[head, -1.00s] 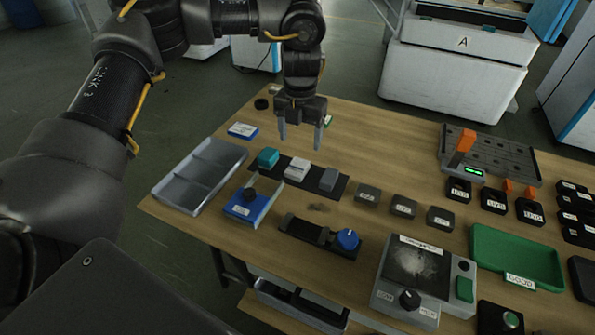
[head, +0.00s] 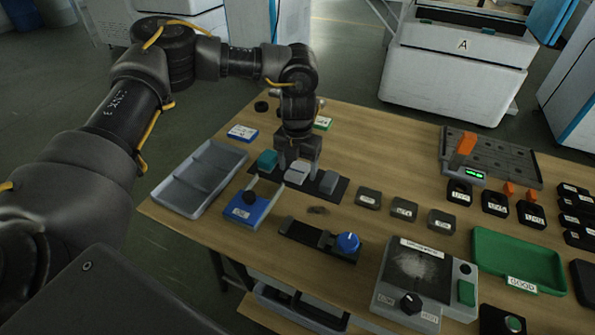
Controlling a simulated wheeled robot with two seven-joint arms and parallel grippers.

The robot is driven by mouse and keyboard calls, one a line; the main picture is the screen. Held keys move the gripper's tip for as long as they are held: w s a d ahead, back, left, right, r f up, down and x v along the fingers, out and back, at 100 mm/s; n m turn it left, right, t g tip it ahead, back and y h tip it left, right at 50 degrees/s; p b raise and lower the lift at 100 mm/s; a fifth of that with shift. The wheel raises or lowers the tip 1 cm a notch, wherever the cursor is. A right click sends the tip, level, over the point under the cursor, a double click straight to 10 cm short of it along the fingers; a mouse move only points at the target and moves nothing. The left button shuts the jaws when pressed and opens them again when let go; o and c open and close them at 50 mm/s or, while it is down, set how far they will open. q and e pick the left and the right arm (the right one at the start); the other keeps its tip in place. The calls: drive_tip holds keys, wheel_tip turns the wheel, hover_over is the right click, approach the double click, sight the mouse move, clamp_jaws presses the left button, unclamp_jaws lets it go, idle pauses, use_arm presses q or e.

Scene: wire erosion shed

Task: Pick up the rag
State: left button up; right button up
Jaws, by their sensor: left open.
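My left gripper (head: 298,171) points down over the black strip (head: 337,190) at the left part of the bench. Its jaws are open, with a fingertip on each side of the pale grey-white block-like piece (head: 296,177) in the middle of the strip. I cannot tell whether they touch it. A teal piece (head: 267,160) sits to its left and a darker grey piece (head: 328,182) to its right. No item is plainly recognisable as a rag; the pale piece may be a folded one. My right gripper is not in view.
A grey divided tray (head: 199,176) and a blue box with a black knob (head: 247,212) stand close by on the left. A green tray (head: 518,258) is at right. The back middle of the bench is clear.

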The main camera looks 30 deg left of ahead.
sight(298, 168)
use_arm(q)
drive_tip(key=shift+c, duration=0.4)
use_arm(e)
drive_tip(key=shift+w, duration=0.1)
use_arm(q)
drive_tip(key=c, duration=1)
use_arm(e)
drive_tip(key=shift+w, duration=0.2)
use_arm(q)
drive_tip(key=shift+r, duration=0.1)
